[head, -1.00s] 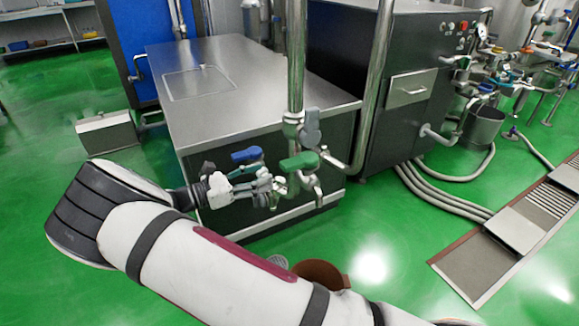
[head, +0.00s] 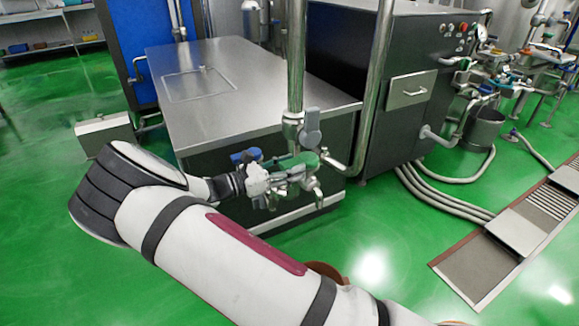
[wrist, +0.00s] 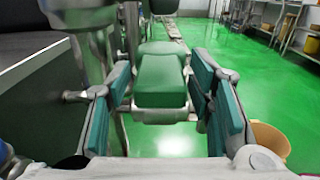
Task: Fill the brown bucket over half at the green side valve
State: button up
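The green side valve handle (head: 303,160) is on the pipework at the front of the steel tank. In the wrist view the green handle (wrist: 160,80) lies between the teal finger pads of my gripper (wrist: 161,100). Gaps show on both sides of the handle, so my gripper is open around it and not closed on it. In the head view my gripper (head: 285,175) is at the valve, partly overlapping it. The brown bucket (head: 328,270) stands on the floor, mostly hidden behind my arm. A brownish-yellow bucket (wrist: 272,140) shows at the right of the wrist view. Its contents are not visible.
A blue valve handle (head: 245,155) sits just left of the green one. The steel tank (head: 260,100) and a vertical pipe (head: 297,60) stand behind the valve. Hoses (head: 440,193) and a floor drain (head: 500,235) lie to the right. Green floor in front is clear.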

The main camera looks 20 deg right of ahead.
grip_shut()
